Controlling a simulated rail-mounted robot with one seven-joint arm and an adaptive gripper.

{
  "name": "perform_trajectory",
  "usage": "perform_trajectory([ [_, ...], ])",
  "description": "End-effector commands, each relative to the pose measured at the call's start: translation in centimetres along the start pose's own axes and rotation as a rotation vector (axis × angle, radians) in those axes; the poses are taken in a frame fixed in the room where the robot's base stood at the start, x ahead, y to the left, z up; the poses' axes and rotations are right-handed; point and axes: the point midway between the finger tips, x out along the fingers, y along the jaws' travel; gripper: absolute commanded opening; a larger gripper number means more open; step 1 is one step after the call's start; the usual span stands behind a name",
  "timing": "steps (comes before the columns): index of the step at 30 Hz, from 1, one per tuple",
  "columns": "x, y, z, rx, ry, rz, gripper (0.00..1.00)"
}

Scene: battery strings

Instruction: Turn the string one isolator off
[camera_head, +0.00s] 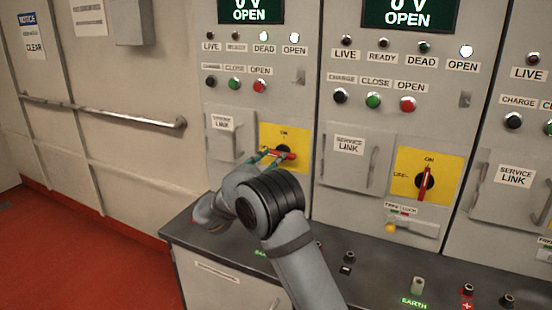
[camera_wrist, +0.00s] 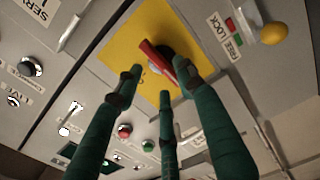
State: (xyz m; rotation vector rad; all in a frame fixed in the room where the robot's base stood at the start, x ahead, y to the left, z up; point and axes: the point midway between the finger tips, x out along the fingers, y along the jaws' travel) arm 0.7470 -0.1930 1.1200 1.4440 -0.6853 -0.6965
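The isolator on the leftmost cabinet has a yellow plate (camera_head: 299,136) and a red handle (camera_head: 288,156). The handle lies close to horizontal there, across the ON mark's direction. In the wrist view the red handle (camera_wrist: 155,57) stands out from the yellow plate (camera_wrist: 120,52) over a dark hub. My gripper (camera_wrist: 161,77), with green fingers, is at the handle, its fingertips spread apart around it. The right fingertip overlaps the handle's lower end; I cannot tell whether it touches. In the head view my gripper (camera_head: 268,157) partly covers the plate and handle.
The middle cabinet's isolator handle (camera_head: 424,183) stands upright, toward ON. A yellow knob (camera_head: 390,228) sits beneath it. A service link door (camera_head: 231,135) is left of the first isolator. A dark ledge (camera_head: 335,262) runs below the cabinets. A wall handrail (camera_head: 110,113) is at left.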

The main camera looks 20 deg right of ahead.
Motion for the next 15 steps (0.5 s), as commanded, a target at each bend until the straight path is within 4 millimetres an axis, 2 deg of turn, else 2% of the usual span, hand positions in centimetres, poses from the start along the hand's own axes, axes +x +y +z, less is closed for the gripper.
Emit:
perform_trajectory([
  [3,-2.8,0.1,-0.2,-0.001,0.006,0.000,0.39],
  [7,-5.4,0.0,-0.2,-0.001,0.005,0.000,0.39],
  [12,-7.7,0.0,-0.1,-0.001,0.002,0.000,0.39],
  [15,-8.3,0.0,0.0,0.000,0.001,0.000,0.39],
])
